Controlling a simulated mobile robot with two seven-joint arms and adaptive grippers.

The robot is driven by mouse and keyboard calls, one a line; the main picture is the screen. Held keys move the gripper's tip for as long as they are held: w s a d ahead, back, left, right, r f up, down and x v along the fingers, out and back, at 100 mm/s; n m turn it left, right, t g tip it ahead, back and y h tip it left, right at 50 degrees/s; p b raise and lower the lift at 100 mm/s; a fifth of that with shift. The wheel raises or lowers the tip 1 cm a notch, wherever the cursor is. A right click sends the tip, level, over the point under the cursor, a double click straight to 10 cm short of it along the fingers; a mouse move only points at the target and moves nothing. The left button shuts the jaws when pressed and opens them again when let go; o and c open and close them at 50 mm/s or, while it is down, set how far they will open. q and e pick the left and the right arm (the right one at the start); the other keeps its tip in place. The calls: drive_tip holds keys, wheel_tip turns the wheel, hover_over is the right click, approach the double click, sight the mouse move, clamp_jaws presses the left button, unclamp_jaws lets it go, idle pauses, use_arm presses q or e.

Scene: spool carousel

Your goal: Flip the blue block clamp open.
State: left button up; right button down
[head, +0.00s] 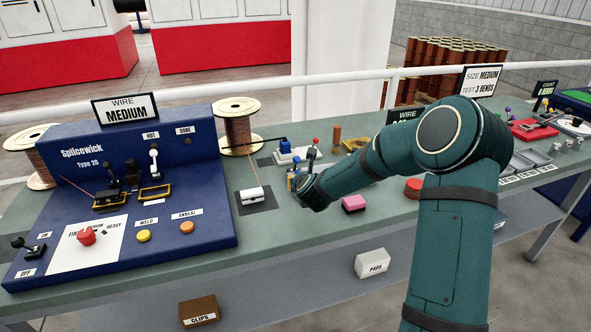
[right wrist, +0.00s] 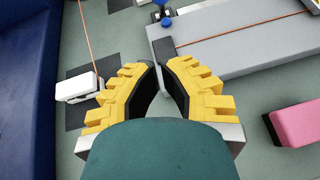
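A small blue block with a black lever (head: 284,147) stands on a white base at the back of the bench in the head view; I take it to be the blue block clamp. Its exact lever position is too small to tell. In the right wrist view, only small blue parts (right wrist: 166,21) show at the top edge, by a grey plate. My right gripper (head: 293,178) points down in front of the block in the head view, apart from it. My left gripper is out of view.
A white block (head: 252,196) sits on a dark mat with a copper wire running to it, left of my gripper. A pink block (head: 354,203) lies to the right. The blue Splicewick machine (head: 190,205) and a wire spool (head: 237,127) stand on the left.

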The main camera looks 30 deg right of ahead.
sight(295, 164)
drive_tip(key=x, duration=0.5)
drive_tip(key=shift+w+f, duration=0.2)
drive_tip(key=shift+w+d+r+p, duration=0.1)
drive_tip(key=shift+w+d+r, duration=0.15)
drive_tip(key=shift+w, duration=0.35)
drive_tip(key=shift+w+d+r+p, duration=0.15)
drive_tip(key=shift+w+d, duration=0.15)
drive_tip(key=shift+w, duration=0.35)
drive_tip(key=shift+w+d+r+p, duration=0.15)
drive_tip(key=shift+w+d, duration=0.15)
drive_tip(key=shift+w, duration=0.3)
